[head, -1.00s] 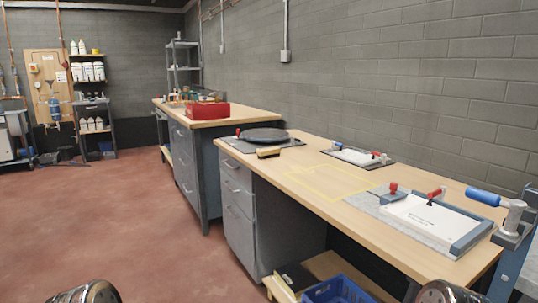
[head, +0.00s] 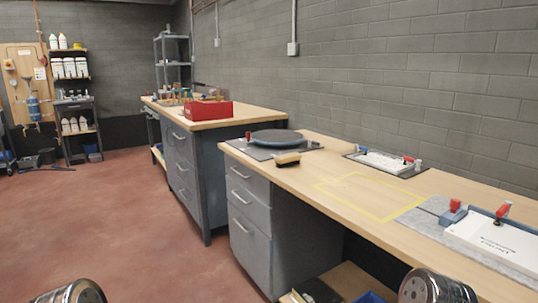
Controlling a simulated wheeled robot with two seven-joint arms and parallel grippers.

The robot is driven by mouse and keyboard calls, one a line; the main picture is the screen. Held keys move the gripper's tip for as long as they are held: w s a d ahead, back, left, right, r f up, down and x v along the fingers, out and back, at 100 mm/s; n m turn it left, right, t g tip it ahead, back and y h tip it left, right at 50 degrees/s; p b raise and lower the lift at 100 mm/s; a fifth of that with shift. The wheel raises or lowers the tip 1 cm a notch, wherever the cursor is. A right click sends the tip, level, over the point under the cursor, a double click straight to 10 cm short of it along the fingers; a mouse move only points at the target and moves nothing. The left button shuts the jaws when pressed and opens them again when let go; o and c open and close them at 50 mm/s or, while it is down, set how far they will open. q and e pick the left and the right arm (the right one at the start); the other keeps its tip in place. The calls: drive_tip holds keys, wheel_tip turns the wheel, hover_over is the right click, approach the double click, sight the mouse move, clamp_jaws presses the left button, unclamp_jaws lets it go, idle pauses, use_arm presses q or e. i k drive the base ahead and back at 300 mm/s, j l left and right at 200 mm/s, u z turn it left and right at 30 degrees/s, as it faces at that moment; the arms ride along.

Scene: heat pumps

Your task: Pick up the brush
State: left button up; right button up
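The brush (head: 287,159) lies on the wooden workbench (head: 310,175) near its front edge, just in front of a dark round disc (head: 276,138) on a grey mat. It has a dark top and a pale lower edge. My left arm shows only as a rounded metal part at the bottom left, and my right arm as a similar part at the bottom right. Neither gripper's fingers are in view. Both arm parts are well apart from the brush.
A yellow taped outline (head: 370,196) marks bare bench top right of the brush. White clamped boards (head: 382,162) lie farther along. A red box (head: 207,113) stands on the bench behind. The red floor at left is clear.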

sight(286, 160)
drive_tip(key=i+j, duration=0.9)
drive_tip(key=j, duration=0.2)
drive_tip(key=i+j, duration=0.45)
drive_tip(key=i+j+z, duration=0.1)
drive_tip(key=i+j, duration=0.35)
drive_tip(key=j, duration=0.2)
